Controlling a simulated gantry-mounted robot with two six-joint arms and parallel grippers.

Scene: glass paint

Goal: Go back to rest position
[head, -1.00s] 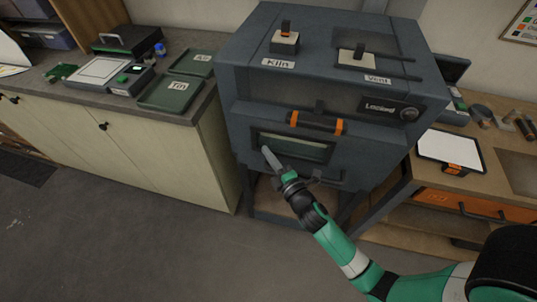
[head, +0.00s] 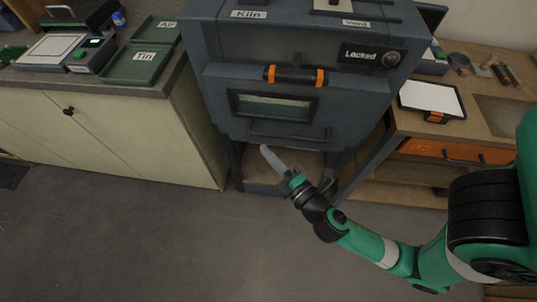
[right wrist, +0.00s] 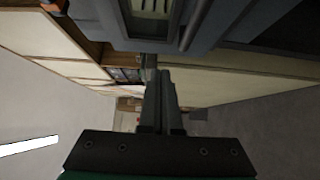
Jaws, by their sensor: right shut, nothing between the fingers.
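My right gripper (head: 268,155) is in the head view, low in front of the kiln (head: 215,75). Its fingers are together with nothing between them. The fingers also show closed in the right wrist view (right wrist: 161,85), below the kiln's window. In the head view the gripper is below the kiln's door window and lower bar handle, apart from the orange-and-black handle. The kiln door is shut and its panel reads "Locked". My left gripper is not in view.
A cabinet with a worktop (head: 95,88) stands left, bearing green trays labelled "Tin" (head: 135,65) and "Air" and a scale (head: 92,55). A wooden bench (head: 415,123) with a white-topped tablet (head: 432,98) and orange drawer (head: 460,152) stands right. Open floor (head: 120,250) lies in front.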

